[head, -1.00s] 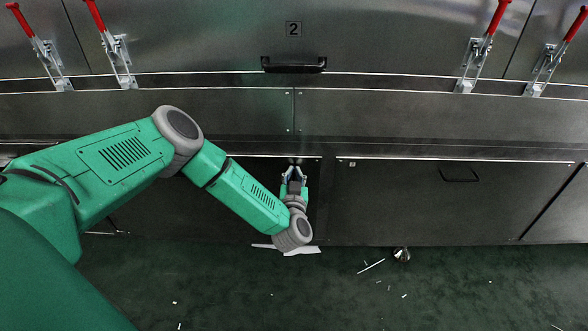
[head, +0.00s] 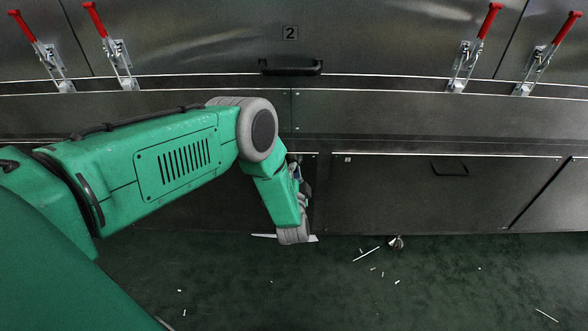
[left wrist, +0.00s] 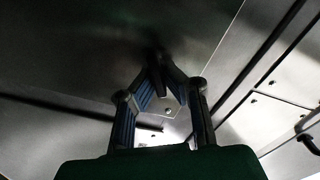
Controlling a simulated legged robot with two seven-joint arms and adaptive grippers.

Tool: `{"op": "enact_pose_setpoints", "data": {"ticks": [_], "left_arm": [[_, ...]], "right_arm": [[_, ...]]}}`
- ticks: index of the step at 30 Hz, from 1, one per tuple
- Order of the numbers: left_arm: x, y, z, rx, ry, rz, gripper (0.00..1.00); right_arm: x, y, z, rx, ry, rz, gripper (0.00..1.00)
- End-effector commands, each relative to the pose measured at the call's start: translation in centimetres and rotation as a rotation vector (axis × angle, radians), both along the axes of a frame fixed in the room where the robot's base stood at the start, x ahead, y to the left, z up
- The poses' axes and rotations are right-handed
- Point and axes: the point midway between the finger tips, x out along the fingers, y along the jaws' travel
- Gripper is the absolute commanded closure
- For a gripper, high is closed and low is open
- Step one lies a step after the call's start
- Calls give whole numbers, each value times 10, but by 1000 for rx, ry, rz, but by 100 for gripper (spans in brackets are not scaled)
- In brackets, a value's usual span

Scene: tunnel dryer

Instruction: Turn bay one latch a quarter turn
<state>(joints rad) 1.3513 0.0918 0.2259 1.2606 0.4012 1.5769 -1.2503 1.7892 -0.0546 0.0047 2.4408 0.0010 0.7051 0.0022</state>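My left gripper (head: 297,168) is low at the lower panel row, largely hidden behind my own forearm and wrist in the head view. In the left wrist view its two fingers (left wrist: 160,75) bend inward and close around a dark, narrow latch handle (left wrist: 157,56) on the grey metal face. A pale metal piece with small holes (left wrist: 171,104) shows between the fingers. The latch is small and dark, so its exact angle is hard to read. The latch cannot be made out clearly in the head view. My right gripper is not in view.
A door marked 2 (head: 290,33) with a black handle (head: 290,67) is above, between red-handled clamps (head: 118,55). A lower panel (head: 440,195) with a dark handle is to the right. White scraps (head: 366,254) and a small metal foot (head: 396,243) are at the floor.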

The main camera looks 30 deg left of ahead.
Motion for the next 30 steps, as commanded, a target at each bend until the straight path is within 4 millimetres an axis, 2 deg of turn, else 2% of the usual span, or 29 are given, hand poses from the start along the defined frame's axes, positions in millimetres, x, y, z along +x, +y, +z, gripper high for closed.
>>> {"op": "enact_pose_setpoints", "data": {"ticks": [1, 15, 30], "left_arm": [[-2, -4, -5, 36, 34, -6, 100], [-2, -4, -11, 350, 231, -5, 100], [-3, -4, -13, 464, 304, -5, 100]], "right_arm": [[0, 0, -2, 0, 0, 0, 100], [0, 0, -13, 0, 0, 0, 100], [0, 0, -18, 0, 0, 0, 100]]}}
